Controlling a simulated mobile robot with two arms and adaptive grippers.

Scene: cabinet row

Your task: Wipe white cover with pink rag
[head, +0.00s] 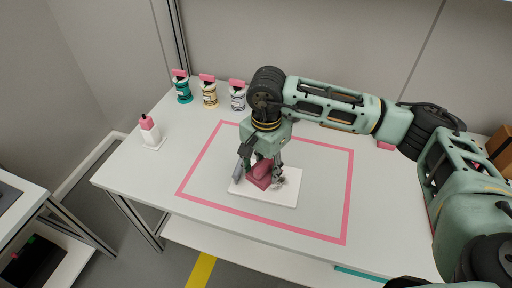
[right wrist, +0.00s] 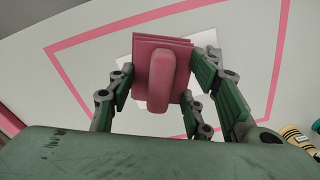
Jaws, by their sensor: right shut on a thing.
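The white cover (head: 275,193) is a flat plate lying inside the pink outline on the white table. My right gripper (head: 262,172) points down over the left part of the cover. It is shut on the pink rag (head: 260,178), a dark pink folded block with a raised grip. In the right wrist view the rag (right wrist: 161,70) sits between the fingers, with a strip of the cover (right wrist: 208,40) showing behind it. The rag appears to be on or just above the cover; contact cannot be told. My left gripper is not in view.
Several jars with pink tags, such as the teal jar (head: 183,91), stand at the table's back left. A white bottle with a pink top (head: 149,131) stands at the left. The pink outline (head: 204,160) encloses clear table around the cover. A cardboard box (head: 500,146) is at the far right.

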